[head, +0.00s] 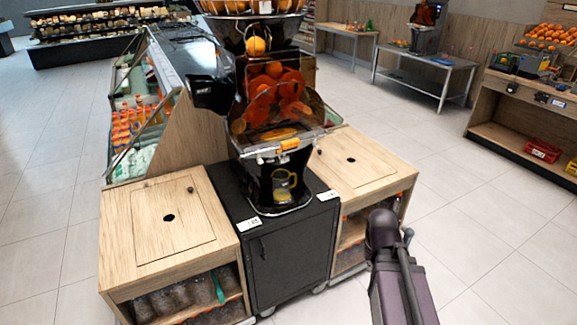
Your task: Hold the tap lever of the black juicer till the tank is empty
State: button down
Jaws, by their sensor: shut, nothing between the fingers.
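The black juicer (222,95) stands on a black cabinet in the middle of the head view. Oranges and orange-coloured pressing parts (262,95) show behind its clear front. Below them is the juice tank (278,137), with some orange inside; its exact level cannot be told. A small orange piece (290,144) on the tank's front edge looks like the tap lever. A clear jug with a yellow rim and handle (284,181) stands under it on the drip tray (282,208). My arm enters at the lower right, apart from the juicer; my gripper is not visible.
Wooden counters with lids flank the black cabinet (290,250), on the left (130,240) and right (375,170). A bottle display (140,120) stands behind left. Tables (425,72) and a shelf (510,100) stand at the back right. The tiled floor at right is clear.

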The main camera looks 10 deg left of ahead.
aim_at(285, 161)
jog(key=w+d+n+t+h+b, duration=0.25)
jog(key=w+t, duration=0.35)
jog(key=w, duration=0.6)
jog(key=w+a+r+n+t+h+b, duration=0.1)
jog(key=w+a+r+n+t+b, duration=0.1)
jog(key=w+r+t, duration=0.3)
jog(key=w+a+r+n+t+b, duration=0.1)
jog(key=w+n+t+b, duration=0.15)
jog(key=w, duration=0.45)
jog(key=w+a+n+y+b, duration=0.2)
jog(key=a+n+y, duration=0.5)
jog(key=a+n, duration=0.2)
jog(key=w+a+n+y+b, duration=0.2)
jog(key=a+n+y, duration=0.5)
jog(key=a, duration=0.4)
jog(key=shift+w+a+n+t+b, duration=0.2)
jog(key=shift+n+t+b, duration=0.25)
jog(key=shift+n, duration=0.45)
jog(key=shift+r, duration=0.1)
jog(key=shift+w, duration=0.1)
jog(key=x, duration=1.3)
jog(key=shift+w+a, duration=0.3)
